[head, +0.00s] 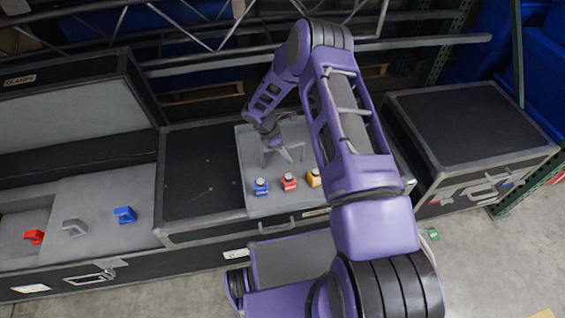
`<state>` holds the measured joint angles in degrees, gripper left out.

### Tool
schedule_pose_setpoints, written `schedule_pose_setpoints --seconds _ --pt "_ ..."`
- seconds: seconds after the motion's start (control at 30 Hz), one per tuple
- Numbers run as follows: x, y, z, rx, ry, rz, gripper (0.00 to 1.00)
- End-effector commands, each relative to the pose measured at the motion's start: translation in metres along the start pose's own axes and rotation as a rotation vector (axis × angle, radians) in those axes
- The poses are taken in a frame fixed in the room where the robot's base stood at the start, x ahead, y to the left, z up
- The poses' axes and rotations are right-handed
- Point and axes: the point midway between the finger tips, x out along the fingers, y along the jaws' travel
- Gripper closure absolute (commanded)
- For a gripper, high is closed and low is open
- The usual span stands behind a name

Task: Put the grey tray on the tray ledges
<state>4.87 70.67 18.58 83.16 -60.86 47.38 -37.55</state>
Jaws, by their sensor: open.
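The grey tray (247,177) lies flat on top of a black case, right of the open case. A blue piece (261,187), a red piece (289,182) and a yellow piece (314,178) with round tops stand in a row along its near side. My gripper (278,153) is open and points down over the tray's middle, close to what looks like a grey upright handle. I cannot tell whether it touches the handle. My arm hides the tray's right part. I cannot make out the tray ledges for certain; the open case (110,262) at left has a recess.
The open case's lid (75,110) stands raised behind it. Red (34,237), grey (75,228) and blue (125,215) clips sit in its light-grey interior. A closed black case (470,125) stands at right. Metal racking runs along the back.

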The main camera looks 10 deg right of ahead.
Motion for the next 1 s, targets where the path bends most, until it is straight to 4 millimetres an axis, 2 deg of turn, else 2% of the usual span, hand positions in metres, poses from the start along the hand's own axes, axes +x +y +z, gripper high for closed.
schedule_pose_setpoints --seconds 0.87,1.0 --pt "0.0043 -0.0001 -0.002 -0.001 0.0 0.0 0.47" --pt "0.0043 -0.0001 -0.0019 -0.001 0.0 0.0 0.71"
